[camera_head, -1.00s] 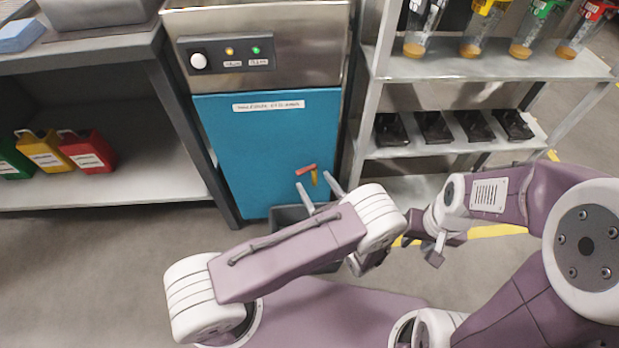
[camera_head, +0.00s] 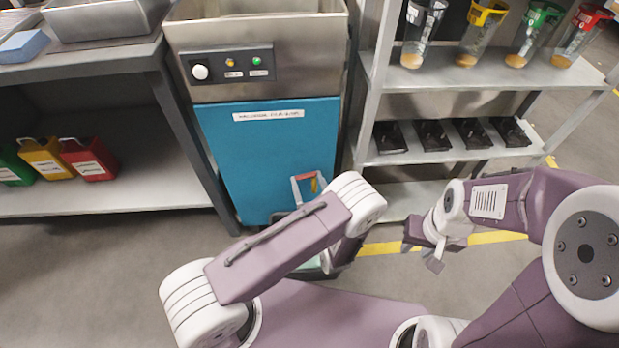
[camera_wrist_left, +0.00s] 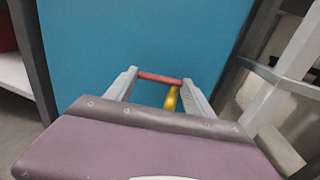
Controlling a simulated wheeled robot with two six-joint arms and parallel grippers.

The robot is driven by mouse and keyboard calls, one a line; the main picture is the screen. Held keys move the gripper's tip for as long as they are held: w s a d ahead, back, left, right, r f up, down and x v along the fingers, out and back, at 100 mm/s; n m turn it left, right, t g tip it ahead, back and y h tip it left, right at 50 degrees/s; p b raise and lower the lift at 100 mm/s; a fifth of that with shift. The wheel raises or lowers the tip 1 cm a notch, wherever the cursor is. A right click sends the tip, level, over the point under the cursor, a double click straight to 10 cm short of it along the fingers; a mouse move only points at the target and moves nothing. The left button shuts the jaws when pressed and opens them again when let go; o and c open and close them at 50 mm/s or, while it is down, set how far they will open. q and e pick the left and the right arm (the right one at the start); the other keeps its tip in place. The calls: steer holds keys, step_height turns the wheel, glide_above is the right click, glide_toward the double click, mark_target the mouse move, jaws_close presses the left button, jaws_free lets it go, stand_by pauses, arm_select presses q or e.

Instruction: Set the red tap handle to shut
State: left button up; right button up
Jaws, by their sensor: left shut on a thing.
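The red tap handle (camera_head: 304,177) is on the front of the blue panel (camera_head: 262,140), low and to the right. It lies roughly crosswise above the yellow tap body (camera_head: 314,185). My left gripper (camera_head: 312,180) has its two grey fingers at either end of the handle. In the left wrist view the handle (camera_wrist_left: 160,78) spans between the fingertips (camera_wrist_left: 160,80), with the yellow part (camera_wrist_left: 171,98) below it. My left wrist hides the lower part of the tap. My right gripper (camera_head: 424,250) is off to the right, away from the tap, its jaw gap unclear.
A steel shelf rack (camera_head: 470,70) with sample cups stands close on the right. A bench (camera_head: 100,60) with coloured jugs on its lower shelf is on the left. The floor in front is open.

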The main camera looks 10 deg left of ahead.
arm_select(q)
steer(key=m+h, duration=0.1)
steer(key=a+t+h+p, duration=0.1)
steer(key=shift+w+r+m+h, duration=0.1)
steer(key=shift+r+m+h, duration=0.2)
steer(key=shift+m, duration=0.1)
steer(key=shift+d+f+m+t+h+p, duration=0.1)
steer(key=shift+f+m+t+h+p, duration=0.1)
steer(key=shift+m+t+h+p, duration=0.3)
arm_select(e)
step_height(320, 180, up, 3)
steer(key=shift+f, duration=0.1)
arm_select(q)
steer(key=o, duration=1.1)
